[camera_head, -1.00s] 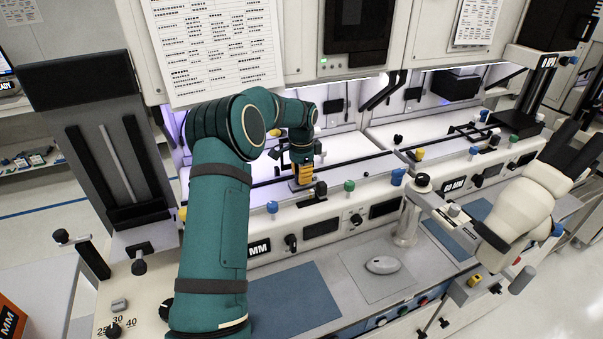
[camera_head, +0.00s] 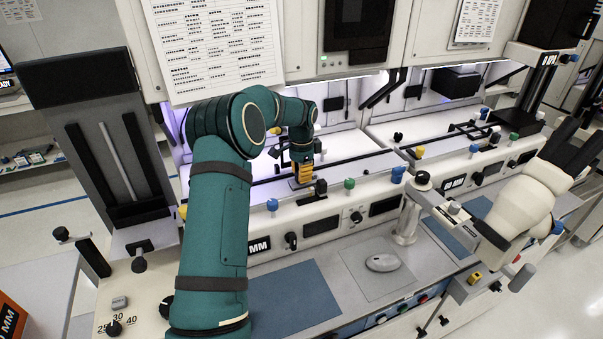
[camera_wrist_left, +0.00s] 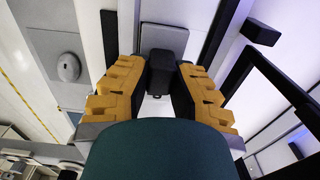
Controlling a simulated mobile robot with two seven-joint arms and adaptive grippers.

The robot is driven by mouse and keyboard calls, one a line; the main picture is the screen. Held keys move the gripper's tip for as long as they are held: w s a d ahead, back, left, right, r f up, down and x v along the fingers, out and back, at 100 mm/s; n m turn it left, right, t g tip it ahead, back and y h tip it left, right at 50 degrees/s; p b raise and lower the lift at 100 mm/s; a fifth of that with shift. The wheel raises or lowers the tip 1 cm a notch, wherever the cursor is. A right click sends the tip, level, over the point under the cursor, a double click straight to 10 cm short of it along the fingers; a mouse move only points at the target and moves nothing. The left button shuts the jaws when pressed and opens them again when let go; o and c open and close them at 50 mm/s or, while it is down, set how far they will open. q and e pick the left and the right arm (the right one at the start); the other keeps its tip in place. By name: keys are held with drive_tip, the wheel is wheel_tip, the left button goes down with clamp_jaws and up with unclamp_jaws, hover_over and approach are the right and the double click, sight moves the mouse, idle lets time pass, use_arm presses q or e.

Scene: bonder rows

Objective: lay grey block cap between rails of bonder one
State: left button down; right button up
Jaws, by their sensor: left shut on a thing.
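My left gripper (camera_head: 303,172) reaches over the white deck of the nearer bonder (camera_head: 345,148). In the left wrist view its yellow fingers (camera_wrist_left: 160,80) are shut on the dark upright grip (camera_wrist_left: 161,74) of what looks like the grey block cap (camera_wrist_left: 164,37), a flat square plate beyond the fingertips. In the head view the fingers point down just behind the bonder's front panel, and the cap is mostly hidden. A long dark rail (camera_head: 352,163) runs along the deck beside the gripper. I cannot tell whether the cap touches the deck. My right gripper is not in view.
Blue (camera_head: 272,204) and green (camera_head: 349,183) knobs stand along the front ledge. A cream microscope (camera_head: 530,195) on a boom occupies the right. A computer mouse (camera_head: 382,263) lies on the front worktop beside a blue mat (camera_head: 295,295). A cabinet (camera_head: 300,45) overhangs the deck.

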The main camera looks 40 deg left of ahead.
use_arm(q)
drive_tip(key=shift+f, duration=0.3)
drive_tip(key=c, duration=0.9)
unclamp_jaws()
drive_tip(key=shift+o, duration=0.2)
wheel_tip(320, 180, up, 12)
idle(1.0)
